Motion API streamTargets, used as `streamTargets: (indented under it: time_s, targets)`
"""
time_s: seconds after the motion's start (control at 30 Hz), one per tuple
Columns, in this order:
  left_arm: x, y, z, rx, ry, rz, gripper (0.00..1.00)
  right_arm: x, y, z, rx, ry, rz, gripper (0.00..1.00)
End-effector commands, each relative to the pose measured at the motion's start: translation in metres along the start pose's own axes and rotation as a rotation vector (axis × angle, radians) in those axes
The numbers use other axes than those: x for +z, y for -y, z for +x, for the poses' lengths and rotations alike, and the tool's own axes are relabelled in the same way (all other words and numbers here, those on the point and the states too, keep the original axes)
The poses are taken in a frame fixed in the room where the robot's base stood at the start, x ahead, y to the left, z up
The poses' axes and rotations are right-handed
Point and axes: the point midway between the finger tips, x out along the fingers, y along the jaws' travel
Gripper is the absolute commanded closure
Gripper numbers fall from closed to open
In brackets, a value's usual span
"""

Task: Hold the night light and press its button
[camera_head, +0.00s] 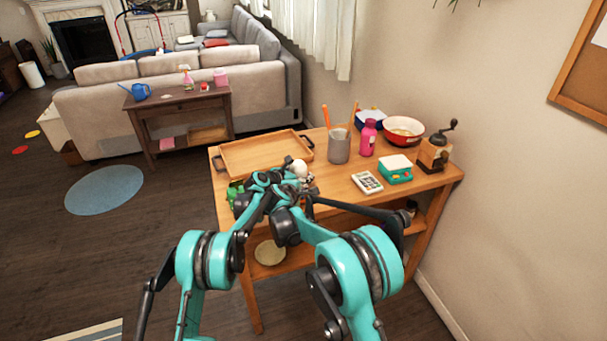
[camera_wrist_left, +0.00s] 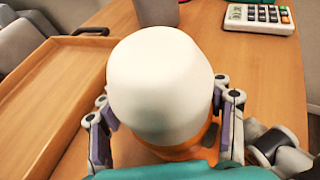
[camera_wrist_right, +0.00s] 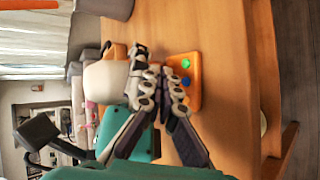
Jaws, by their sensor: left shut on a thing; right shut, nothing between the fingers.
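The night light has a white dome (camera_head: 299,168), which fills the middle of the left wrist view (camera_wrist_left: 160,80) above an orange part (camera_wrist_left: 185,150). My left gripper (camera_wrist_left: 165,115) is shut on the night light, one finger on each side. In the right wrist view, turned sideways, the pale dome (camera_wrist_right: 105,82) is left of my right gripper (camera_wrist_right: 163,78). An orange base (camera_wrist_right: 190,98) with a green button (camera_wrist_right: 185,63) and a blue button (camera_wrist_right: 185,81) lies just beyond its fingertips. My right gripper is shut and empty; whether it touches a button I cannot tell.
A wooden tray (camera_head: 262,153) is on the table's left part. A grey cup (camera_head: 339,146), pink bottle (camera_head: 368,138), calculator (camera_head: 367,182), green-and-white box (camera_head: 396,169), red bowl (camera_head: 403,130) and coffee grinder (camera_head: 435,150) stand right of the night light. A wall borders the table's right.

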Motion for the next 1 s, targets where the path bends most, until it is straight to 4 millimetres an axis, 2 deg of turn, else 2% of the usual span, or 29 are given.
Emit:
streamTargets:
  time_s: [1.0]
  targets:
    - [-0.0001, 0.0010, 0.0004, -0.001, -0.001, 0.001, 0.72, -0.0050, -0.0050, 0.0060, 0.001, 0.000, -0.001, 1.00]
